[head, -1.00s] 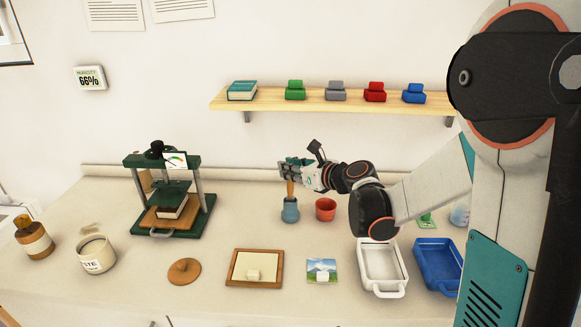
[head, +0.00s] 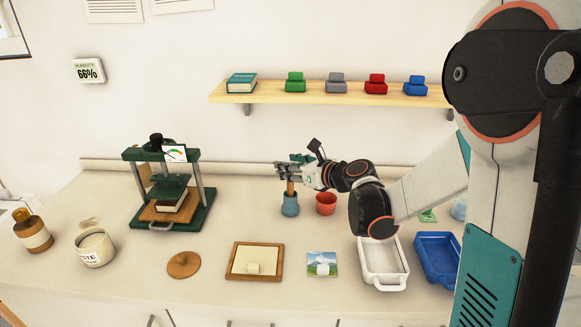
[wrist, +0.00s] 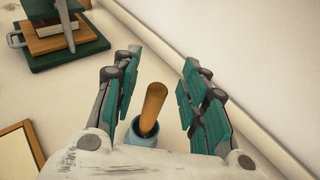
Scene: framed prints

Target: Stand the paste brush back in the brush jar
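The paste brush stands in the blue brush jar (head: 290,207), and its wooden handle (head: 290,188) leans slightly. In the wrist view the brush handle (wrist: 153,108) rises out of the jar (wrist: 140,135), between my two fingers. My gripper (head: 290,171) is at the top of the handle, above the jar. In the wrist view my gripper (wrist: 155,85) is open, with a clear gap between each finger and the handle. The bristles are hidden inside the jar.
A red pot (head: 325,204) stands just right of the jar. A green press (head: 170,195) is to the left, a framed board (head: 254,274) in front. A white tray (head: 383,277) and a blue tray (head: 437,270) lie at right. The wall shelf (head: 330,98) is behind.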

